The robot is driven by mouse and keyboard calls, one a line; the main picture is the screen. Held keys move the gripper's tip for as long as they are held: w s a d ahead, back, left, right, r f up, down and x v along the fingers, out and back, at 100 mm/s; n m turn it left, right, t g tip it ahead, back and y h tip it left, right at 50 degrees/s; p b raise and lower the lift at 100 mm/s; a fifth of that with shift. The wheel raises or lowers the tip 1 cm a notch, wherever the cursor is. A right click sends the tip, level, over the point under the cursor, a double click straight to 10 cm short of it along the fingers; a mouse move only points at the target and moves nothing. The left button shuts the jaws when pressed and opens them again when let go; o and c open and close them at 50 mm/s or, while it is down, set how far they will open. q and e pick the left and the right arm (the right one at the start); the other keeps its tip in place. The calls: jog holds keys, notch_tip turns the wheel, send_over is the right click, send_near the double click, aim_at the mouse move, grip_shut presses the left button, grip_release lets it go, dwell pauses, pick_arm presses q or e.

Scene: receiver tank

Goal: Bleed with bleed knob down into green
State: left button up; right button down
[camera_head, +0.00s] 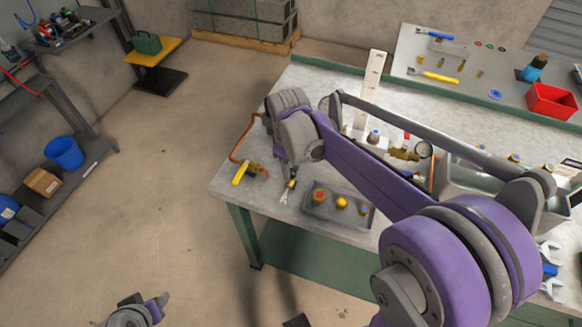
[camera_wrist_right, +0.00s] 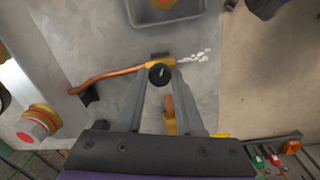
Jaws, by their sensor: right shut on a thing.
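The bleed knob (camera_wrist_right: 160,73) is small, round and black with a pale mark, on a brass fitting at the end of a copper pipe (camera_wrist_right: 108,76). My right gripper (camera_wrist_right: 161,80) has a finger on either side of it and is shut on it. White puffs (camera_wrist_right: 195,56) sit beside the fitting's outlet; they also show in the head view (camera_head: 284,197). My right arm hides most of the fitting there. A round gauge (camera_head: 424,149) stands right of the arm; its dial is too small to read. My left gripper (camera_head: 148,308) is low at the left, its jaws unclear.
A yellow-handled brass valve (camera_head: 243,173) is left of my right gripper. A grey tray (camera_head: 328,216) with coloured-topped parts lies near the bench's front edge. A white upright board (camera_head: 372,85) stands behind.

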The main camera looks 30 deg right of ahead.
jog(key=shift+m, duration=0.3)
jog(key=m, duration=1.1)
jog(key=shift+w+m+b, duration=0.1)
jog(key=shift+m+b, duration=0.25)
jog(key=shift+m, duration=0.05)
dwell(0.4)
jog(key=c, duration=0.5)
grip_release()
jog(key=shift+g, duration=0.3)
jog(key=shift+c, duration=0.2)
notch_tip(320, 180, up, 11)
jog(key=shift+a+p, duration=0.15)
jog(key=shift+p, duration=0.2)
jog(key=shift+f, duration=0.1)
